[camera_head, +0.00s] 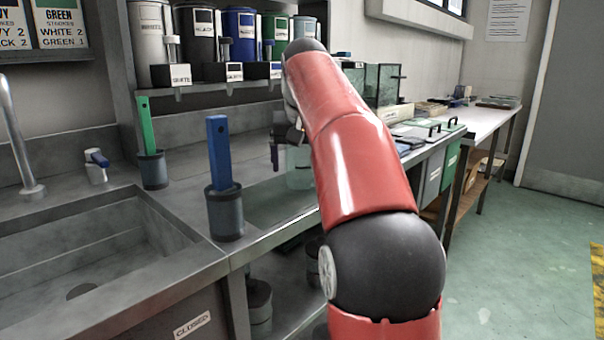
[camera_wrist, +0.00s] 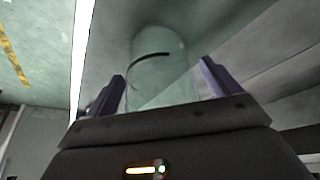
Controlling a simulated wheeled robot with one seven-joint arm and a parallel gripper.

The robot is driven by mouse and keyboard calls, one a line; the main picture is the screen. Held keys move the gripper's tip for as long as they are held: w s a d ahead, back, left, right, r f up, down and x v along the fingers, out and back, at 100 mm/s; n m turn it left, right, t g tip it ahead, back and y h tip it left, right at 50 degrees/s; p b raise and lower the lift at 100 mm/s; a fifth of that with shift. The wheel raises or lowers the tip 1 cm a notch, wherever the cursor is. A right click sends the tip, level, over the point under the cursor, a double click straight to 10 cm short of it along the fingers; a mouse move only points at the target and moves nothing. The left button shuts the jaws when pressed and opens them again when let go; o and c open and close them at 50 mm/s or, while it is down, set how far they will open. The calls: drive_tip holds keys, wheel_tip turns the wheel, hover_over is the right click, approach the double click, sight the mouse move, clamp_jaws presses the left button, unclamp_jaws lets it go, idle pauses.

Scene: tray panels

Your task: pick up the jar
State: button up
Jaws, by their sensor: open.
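A clear, pale-green glass jar (camera_head: 299,172) stands on the grey counter in the head view, near the front edge and partly behind my red arm. In the wrist view the jar (camera_wrist: 160,62) lies between the two dark fingers, with a dark curved line across it. My gripper (camera_wrist: 161,78) is open, with one finger to each side of the jar. I cannot tell whether either finger touches the glass. In the head view my gripper (camera_head: 276,152) is beside the jar at its left and mostly hidden by my arm.
A blue-handled tool in a grey cup (camera_head: 226,215) and a green-handled one in a cup (camera_head: 153,170) stand left of the jar. A sink (camera_head: 75,265) is at the left. Labelled canisters (camera_head: 196,42) line the shelf behind. Glass tanks (camera_head: 388,84) stand farther right.

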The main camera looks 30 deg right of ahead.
drive_tip(key=c, duration=1.2)
drive_tip(key=shift+c, duration=0.2)
wheel_tip(320, 180, up, 10)
drive_tip(key=p, duration=0.4)
